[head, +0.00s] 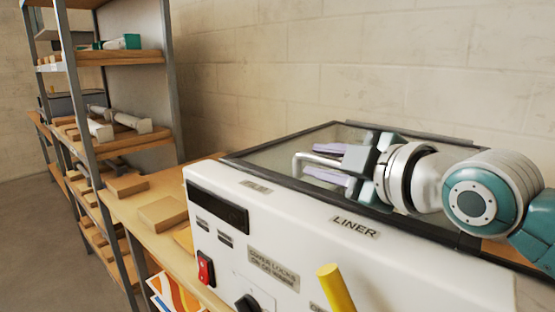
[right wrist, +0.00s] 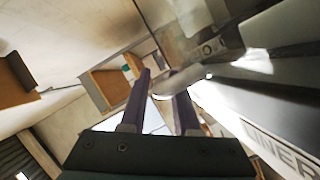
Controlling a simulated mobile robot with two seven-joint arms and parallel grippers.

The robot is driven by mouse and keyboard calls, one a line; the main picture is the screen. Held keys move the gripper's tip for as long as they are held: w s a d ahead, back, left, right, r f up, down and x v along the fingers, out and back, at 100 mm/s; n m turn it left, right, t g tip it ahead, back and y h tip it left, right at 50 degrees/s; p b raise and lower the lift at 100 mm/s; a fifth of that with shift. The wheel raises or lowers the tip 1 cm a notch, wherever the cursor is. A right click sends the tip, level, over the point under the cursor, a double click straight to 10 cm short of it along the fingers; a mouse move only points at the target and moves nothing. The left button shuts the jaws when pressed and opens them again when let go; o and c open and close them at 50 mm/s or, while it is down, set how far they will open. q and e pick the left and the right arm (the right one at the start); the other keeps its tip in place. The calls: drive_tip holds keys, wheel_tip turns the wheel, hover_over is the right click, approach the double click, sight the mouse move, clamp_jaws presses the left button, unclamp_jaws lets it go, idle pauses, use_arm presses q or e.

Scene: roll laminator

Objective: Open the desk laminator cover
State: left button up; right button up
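The desk laminator (head: 300,240) is a white box with a dark-framed glass cover (head: 270,155) on top. The cover lies down flat. A pale bar handle (head: 302,161) stands at the cover's front edge. My right gripper (head: 322,163) reaches in from the right, low over the cover, with its purple fingers apart, one on each side of the handle. In the right wrist view the handle (right wrist: 183,80) crosses by the fingertips (right wrist: 163,84); I cannot tell whether they touch it. My left gripper is not in view.
The laminator's front has a red switch (head: 205,268), a dark knob (head: 247,303) and a yellow lever (head: 336,288). A metal-framed shelf (head: 122,145) with boxes and rolls stands at left. A block wall (head: 300,75) is behind. Space above the cover looks clear.

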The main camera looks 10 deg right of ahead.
drive_tip(key=shift+c, duration=0.2)
clamp_jaws()
idle(1.1)
